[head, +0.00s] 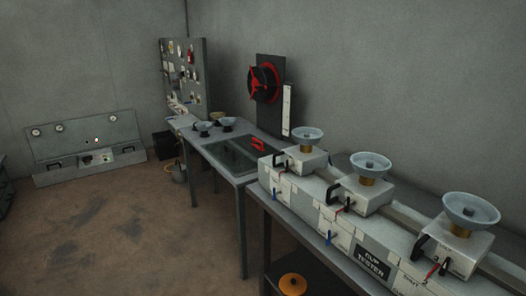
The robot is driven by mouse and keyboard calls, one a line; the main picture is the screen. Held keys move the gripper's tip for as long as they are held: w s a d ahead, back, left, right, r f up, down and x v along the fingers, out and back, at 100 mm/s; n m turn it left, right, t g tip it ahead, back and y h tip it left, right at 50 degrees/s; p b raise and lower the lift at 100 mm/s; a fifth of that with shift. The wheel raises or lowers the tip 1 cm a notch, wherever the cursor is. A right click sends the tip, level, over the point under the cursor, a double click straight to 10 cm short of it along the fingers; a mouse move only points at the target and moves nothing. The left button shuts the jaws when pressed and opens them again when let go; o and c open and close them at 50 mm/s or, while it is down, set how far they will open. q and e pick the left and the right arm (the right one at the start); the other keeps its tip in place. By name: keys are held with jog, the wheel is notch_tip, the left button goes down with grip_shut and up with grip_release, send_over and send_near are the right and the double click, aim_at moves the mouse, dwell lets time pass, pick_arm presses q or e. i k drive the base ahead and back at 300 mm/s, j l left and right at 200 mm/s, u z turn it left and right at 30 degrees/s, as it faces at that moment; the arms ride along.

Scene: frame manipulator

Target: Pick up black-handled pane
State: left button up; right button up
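No pane that I can clearly tell as black-handled shows. A dark, glassy panel (232,157) is set in the top of the middle table, with a red handle (258,144) at its far right corner. Black handles show on the sides of the white cup tester units, such as the nearest unit (461,249), the middle unit (362,194) and the far unit (304,160). Neither of my grippers is in view.
The cup tester bench (345,228) fills the right side. A red-rimmed black wheel (264,82) is on the wall, and a tool board (185,73) stands behind the middle table. A gauge panel (86,137) is at the back left. Brown floor (110,225) is open at left.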

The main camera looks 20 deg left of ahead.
aim_at(238, 162)
jog(key=i+j+z, duration=0.1)
jog(key=i+j, duration=0.15)
jog(key=i+j+z, duration=0.1)
jog(key=j, duration=0.25)
jog(key=i+j, duration=0.3)
jog(key=i+j+z, duration=0.15)
jog(key=j, duration=0.2)
jog(key=i+j+z, duration=0.1)
jog(key=i+j, duration=0.15)
jog(key=i+j+z, duration=0.1)
jog(key=j, duration=0.35)
jog(key=i, duration=0.05)
